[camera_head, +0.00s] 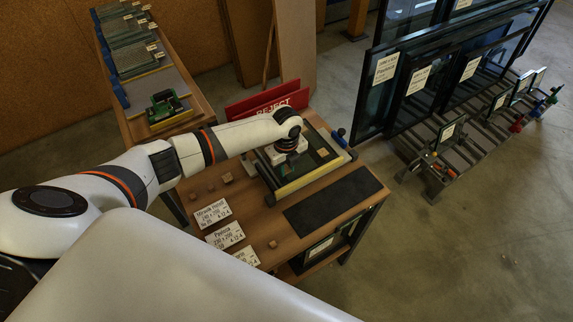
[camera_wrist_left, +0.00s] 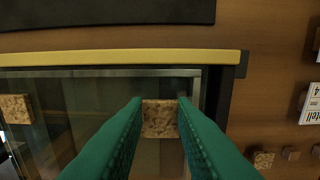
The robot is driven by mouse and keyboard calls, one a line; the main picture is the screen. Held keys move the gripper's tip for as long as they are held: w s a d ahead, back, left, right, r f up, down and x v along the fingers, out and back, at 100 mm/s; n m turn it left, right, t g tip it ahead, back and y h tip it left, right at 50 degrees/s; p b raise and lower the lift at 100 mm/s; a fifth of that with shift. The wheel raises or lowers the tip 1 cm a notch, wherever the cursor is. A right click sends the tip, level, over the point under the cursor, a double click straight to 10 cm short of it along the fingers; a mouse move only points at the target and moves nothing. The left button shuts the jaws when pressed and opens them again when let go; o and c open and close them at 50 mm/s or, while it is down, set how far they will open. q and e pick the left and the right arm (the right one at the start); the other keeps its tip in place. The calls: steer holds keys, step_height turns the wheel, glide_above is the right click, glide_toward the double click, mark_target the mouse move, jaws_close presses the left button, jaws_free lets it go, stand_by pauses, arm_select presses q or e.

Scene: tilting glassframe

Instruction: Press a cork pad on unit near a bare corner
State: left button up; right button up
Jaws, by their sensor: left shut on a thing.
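The glass unit (camera_head: 322,152) lies flat on the wooden bench, with a yellow strip along its near side in the head view. In the left wrist view the unit (camera_wrist_left: 85,95) shows its glass and grey border close up. My left gripper (camera_head: 289,158) is over the unit; in the wrist view its green fingers (camera_wrist_left: 160,108) are shut on a cork pad (camera_wrist_left: 160,119), close to a corner of the glass. Whether the pad touches the glass cannot be told. Another cork pad (camera_wrist_left: 15,108) sits on the glass at the left. My right gripper is not in view.
Loose cork pieces (camera_head: 227,178) and white labels (camera_head: 212,213) lie on the bench left of the unit. A dark mat (camera_head: 334,201) lies in front of it. A red REJECT sign (camera_head: 268,102) stands behind. Racks of framed panes (camera_head: 430,85) stand at right.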

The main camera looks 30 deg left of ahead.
arm_select(q)
steer(key=shift+f, duration=0.45)
stand_by(0.7)
steer(key=o, duration=1)
step_height(320, 180, up, 12)
steer(key=shift+r+b, duration=0.1)
steer(key=shift+b, duration=1.05)
